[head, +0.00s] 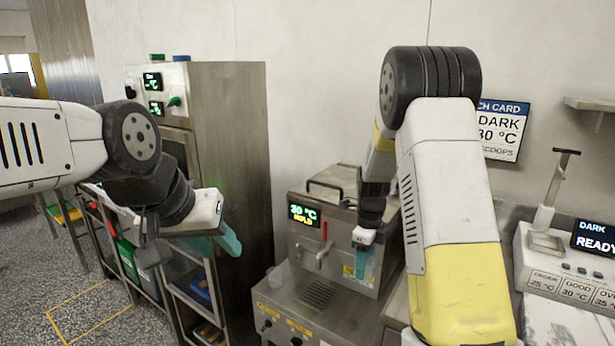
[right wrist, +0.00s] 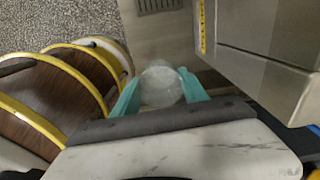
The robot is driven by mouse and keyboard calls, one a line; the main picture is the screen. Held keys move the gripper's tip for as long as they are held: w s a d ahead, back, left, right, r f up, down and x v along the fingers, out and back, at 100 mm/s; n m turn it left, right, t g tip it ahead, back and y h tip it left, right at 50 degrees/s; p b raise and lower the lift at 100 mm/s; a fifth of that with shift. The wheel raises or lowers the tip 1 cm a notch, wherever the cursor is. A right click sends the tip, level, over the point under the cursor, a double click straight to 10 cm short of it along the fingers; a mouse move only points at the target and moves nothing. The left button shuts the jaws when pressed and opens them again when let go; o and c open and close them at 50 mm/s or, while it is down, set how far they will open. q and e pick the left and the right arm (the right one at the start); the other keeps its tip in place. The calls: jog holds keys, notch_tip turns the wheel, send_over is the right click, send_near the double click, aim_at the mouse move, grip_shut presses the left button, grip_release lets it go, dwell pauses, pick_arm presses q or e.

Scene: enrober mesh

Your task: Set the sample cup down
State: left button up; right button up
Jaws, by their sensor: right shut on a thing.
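The sample cup (right wrist: 160,87) is a translucent, whitish round cup in the right wrist view. It sits between the two teal fingers of my right gripper (right wrist: 161,92), which is shut on it. In the head view my right gripper (head: 363,262) is in front of the steel machine, at its right side; the held cup cannot be made out there. The surface under the cup is mostly hidden, so I cannot tell whether it touches anything. My left gripper (head: 222,240), with teal fingers, hangs empty left of the machine; its finger gap is unclear.
The steel machine (head: 335,225) has a display, a tap and a lower bench with a grate (head: 315,299). A tall steel cabinet (head: 228,150) is behind my left gripper. A scale-like station (head: 570,270) is at right.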

jog(key=n, duration=0.2)
jog(key=s+f+n, duration=0.1)
jog(key=n, duration=0.3)
jog(key=shift+s+f, duration=0.25)
jog(key=shift+f, duration=0.1)
jog(key=s+f+n, duration=0.1)
jog(key=n, duration=0.5)
jog(key=s+n, duration=0.1)
jog(key=n, duration=0.5)
jog(key=s+f+n, duration=0.1)
jog(key=n, duration=0.5)
jog(key=shift+s+a+f, duration=0.3)
jog(key=shift+s+a, duration=0.05)
jog(key=shift+a, duration=0.05)
